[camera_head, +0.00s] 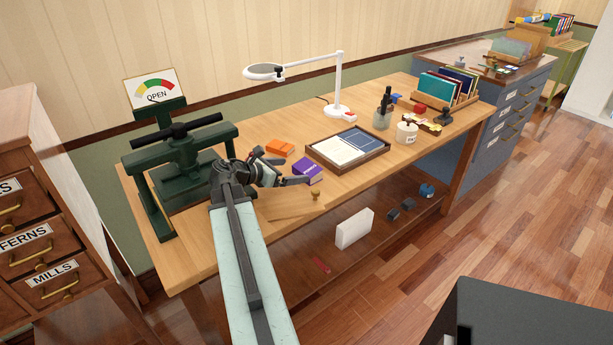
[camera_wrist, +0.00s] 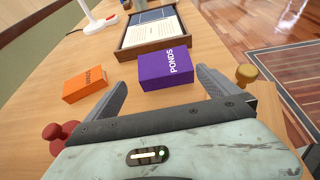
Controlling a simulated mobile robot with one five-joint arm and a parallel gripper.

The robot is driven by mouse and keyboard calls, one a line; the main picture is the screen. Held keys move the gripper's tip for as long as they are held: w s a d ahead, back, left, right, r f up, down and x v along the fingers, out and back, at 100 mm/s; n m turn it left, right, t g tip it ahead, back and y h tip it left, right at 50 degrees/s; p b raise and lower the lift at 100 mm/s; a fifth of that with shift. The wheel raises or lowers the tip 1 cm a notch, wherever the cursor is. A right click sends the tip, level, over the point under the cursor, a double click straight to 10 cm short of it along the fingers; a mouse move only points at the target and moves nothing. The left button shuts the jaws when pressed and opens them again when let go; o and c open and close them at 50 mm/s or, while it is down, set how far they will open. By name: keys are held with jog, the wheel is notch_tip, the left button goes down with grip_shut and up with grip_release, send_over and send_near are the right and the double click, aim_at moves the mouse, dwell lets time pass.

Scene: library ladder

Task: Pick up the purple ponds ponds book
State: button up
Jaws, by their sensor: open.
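The purple book (camera_head: 308,170) lies on the wooden table, just beyond my gripper. In the wrist view the purple book (camera_wrist: 168,70) shows the word PONDS in white on its top. My gripper (camera_head: 288,172) is open and empty, low over the table. In the wrist view the fingers of my gripper (camera_wrist: 160,88) stand apart, with the purple book ahead and between their lines. I see no contact between the fingers and the book.
An orange book (camera_wrist: 85,83) lies left of the purple one, also at the head view's centre (camera_head: 280,147). A wooden tray (camera_head: 376,158) is behind. A green press (camera_head: 180,165) stands left. A brass knob (camera_wrist: 246,74) is near the right finger. A lamp (camera_head: 338,90) stands behind.

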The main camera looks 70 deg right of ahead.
aim_at(306, 169)
jog(key=b+x, duration=0.1)
jog(key=x, duration=0.3)
jog(key=b+x, duration=0.1)
jog(key=x, duration=0.3)
jog(key=shift+s+a+r+b, duration=0.15)
jog(key=shift+s+b, duration=0.15)
jog(key=shift+s, duration=0.1)
jog(key=shift+r, duration=0.1)
jog(key=shift+c, duration=0.3)
jog(key=c, duration=1.1)
